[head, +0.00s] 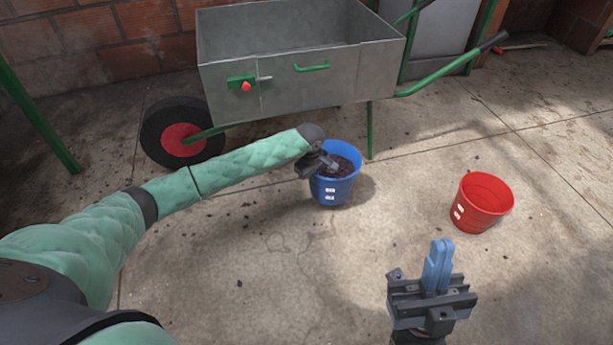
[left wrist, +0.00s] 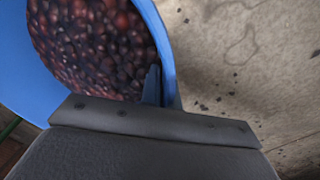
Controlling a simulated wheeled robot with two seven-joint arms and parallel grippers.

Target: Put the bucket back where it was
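A blue bucket (head: 332,190) filled with dark red-brown coffee cherries appears to stand upright on the concrete floor, just in front of the metal cart. My left gripper (head: 328,163) is at its near-left rim. In the left wrist view, the blue bucket wall (left wrist: 168,45) runs between the fingers (left wrist: 161,88), which look closed on it, and the cherries (left wrist: 90,45) fill the inside. A red bucket (head: 482,203) stands upright to the right and looks empty. My right gripper (head: 437,265) is in front, with its blue fingers together and nothing between them.
A grey metal cart (head: 300,85) with a green handle, a red-hubbed wheel (head: 182,133) and green legs stands behind the blue bucket. A brick wall (head: 90,35) is at the back left. The floor between the two buckets is clear apart from small dark bits.

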